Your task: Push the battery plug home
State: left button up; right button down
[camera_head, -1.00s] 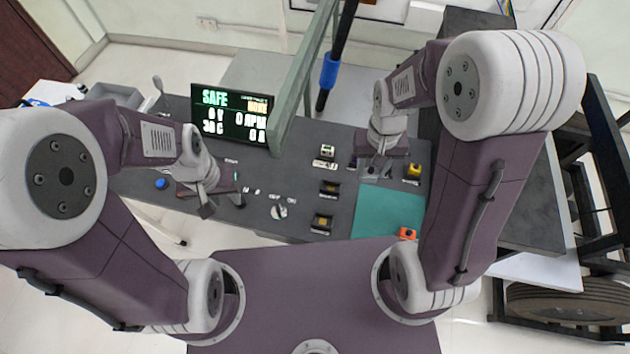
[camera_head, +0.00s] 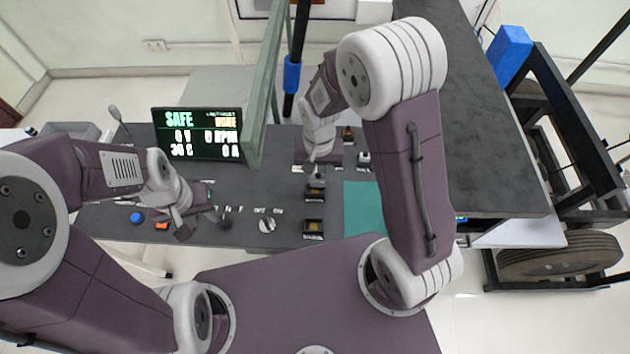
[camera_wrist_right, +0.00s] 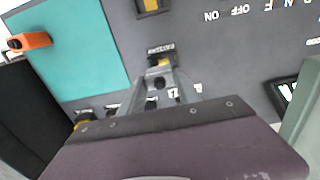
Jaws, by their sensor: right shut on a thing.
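My right gripper (camera_head: 316,178) is over the bench at the upper of two dark sockets with yellow inside. In the right wrist view its fingers (camera_wrist_right: 158,74) point down at that socket (camera_wrist_right: 160,62), beside a small label. The gripper is shut on what seems to be the battery plug, mostly hidden between the fingers; how deep it sits in the socket I cannot tell. The lower socket (camera_head: 314,228) also shows in the right wrist view (camera_wrist_right: 150,6). My left gripper (camera_head: 185,232) hangs over the left part of the panel; its jaw opening is unclear.
A teal mat (camera_head: 364,208) lies right of the sockets, with an orange block (camera_wrist_right: 30,41) at its edge. A display (camera_head: 198,133) reads SAFE and 0 V. A blue knob (camera_head: 137,217) and a rotary switch (camera_head: 267,225) are on the panel. A glass-like screen (camera_head: 265,90) stands behind.

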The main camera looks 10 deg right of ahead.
aim_at(315, 183)
jog(key=shift+w+a+f, duration=0.1)
jog(key=shift+a+f, duration=0.15)
jog(key=shift+a, duration=0.2)
notch_tip(315, 183, down, 4)
jog(key=shift+r, duration=0.2)
jog(key=shift+f, duration=0.2)
jog(key=shift+f, duration=0.1)
jog(key=shift+f, duration=0.1)
jog(key=c, duration=0.9)
grip_release()
jog(key=shift+o, duration=0.2)
